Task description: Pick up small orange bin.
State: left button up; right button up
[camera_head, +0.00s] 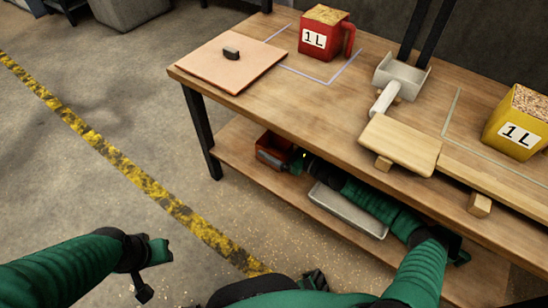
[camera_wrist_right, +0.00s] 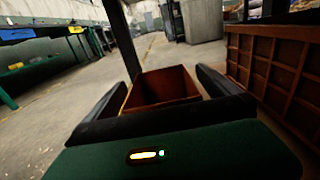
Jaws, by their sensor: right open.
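The small orange bin (camera_head: 273,141) sits on the lower shelf of the workbench, near its left end, partly under the tabletop. In the right wrist view the open-topped bin (camera_wrist_right: 160,88) shows ahead, between my right gripper's fingers. My right gripper (camera_head: 297,160) reaches under the tabletop from the right and is open beside the bin. It also shows in the right wrist view (camera_wrist_right: 164,82); contact with the bin cannot be told. My left gripper (camera_head: 152,272) is off the bench at the lower left, empty, with its fingers apart.
A grey metal tray (camera_head: 348,211) lies on the lower shelf below my right arm. The tabletop (camera_head: 310,110) above holds a red measure (camera_head: 325,32), a pink board (camera_head: 228,62), a scoop (camera_head: 400,78) and a yellow measure (camera_head: 518,122). A black leg (camera_head: 202,130) stands at the shelf's left end.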

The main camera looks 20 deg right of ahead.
jog(key=shift+w+a, duration=0.25)
jog(key=shift+w, duration=0.15)
jog(key=c, duration=2.1)
